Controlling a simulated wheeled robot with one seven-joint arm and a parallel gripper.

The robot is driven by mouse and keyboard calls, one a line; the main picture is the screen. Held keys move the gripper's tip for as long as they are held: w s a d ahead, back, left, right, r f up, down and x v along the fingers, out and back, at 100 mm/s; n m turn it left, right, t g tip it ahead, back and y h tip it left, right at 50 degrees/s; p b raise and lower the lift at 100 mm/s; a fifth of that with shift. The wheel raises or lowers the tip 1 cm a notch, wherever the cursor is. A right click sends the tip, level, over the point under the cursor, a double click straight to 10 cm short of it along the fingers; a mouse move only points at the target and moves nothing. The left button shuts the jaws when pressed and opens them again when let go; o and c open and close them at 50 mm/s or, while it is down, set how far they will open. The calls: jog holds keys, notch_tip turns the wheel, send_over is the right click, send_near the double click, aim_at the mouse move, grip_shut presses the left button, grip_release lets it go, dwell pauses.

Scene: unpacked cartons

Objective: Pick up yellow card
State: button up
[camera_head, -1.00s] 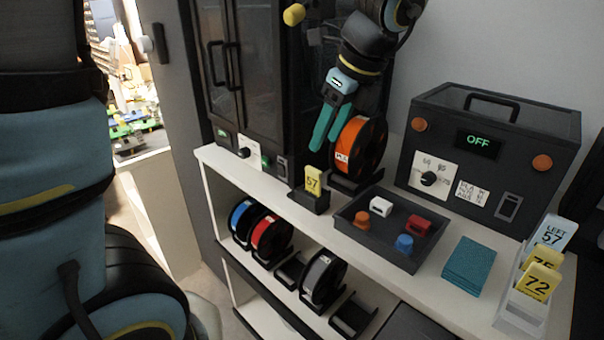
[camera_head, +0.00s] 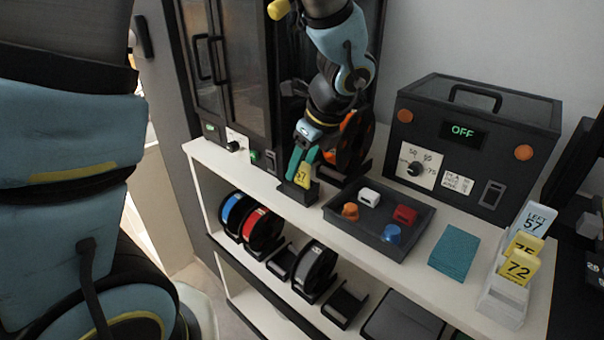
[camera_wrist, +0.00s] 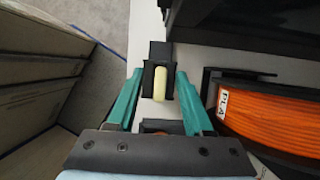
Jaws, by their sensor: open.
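A yellow card (camera_head: 302,175) marked 57 stands upright in a small black holder (camera_head: 297,193) near the shelf's front edge. My gripper (camera_head: 303,162) is open and lowered at the card, its green fingers beside and partly in front of it. In the wrist view, the card's top edge (camera_wrist: 160,83) shows in the black holder (camera_wrist: 149,80), between the two open fingers of my gripper (camera_wrist: 159,100). I cannot tell whether a finger touches it. Two more yellow cards stand in a white rack at the right: the front one (camera_head: 518,268) reads 72, the one behind (camera_head: 526,245) reads 75.
An orange spool (camera_head: 352,145) stands close right of my gripper. A dark tray (camera_head: 385,243) with small coloured parts is farther right. Beyond are a teal stack (camera_head: 454,250), the white rack (camera_head: 502,303) and a black box (camera_head: 470,140) reading OFF. A dark cabinet (camera_head: 232,90) stands left.

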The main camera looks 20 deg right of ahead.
jog(key=shift+c, duration=0.3)
grip_shut()
dwell(0.4)
